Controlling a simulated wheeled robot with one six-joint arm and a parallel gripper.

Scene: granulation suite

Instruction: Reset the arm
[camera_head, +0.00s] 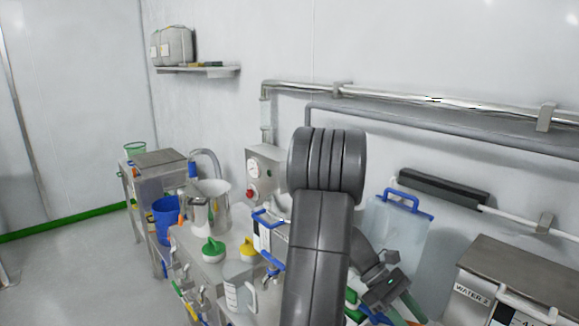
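My dark grey arm (318,240) rises through the middle of the camera_head view and bends at a thick ribbed joint. Its far part comes out on the right and slopes down over the bench. My gripper (386,292) seems to be the dark piece at its lower end, in front of a clear container with a blue handle (398,235). Green pieces show beside the gripper. The fingertips are too small and covered to tell whether they are open or shut, or hold anything.
The steel bench (205,265) carries a steel jug (198,215), a green-lidded item (213,250), a yellow-lidded item (249,250) and a clear measuring jug (237,295). A control box (264,172) and pipes (400,98) line the wall. A steel-topped unit (520,272) stands right. Floor at left is clear.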

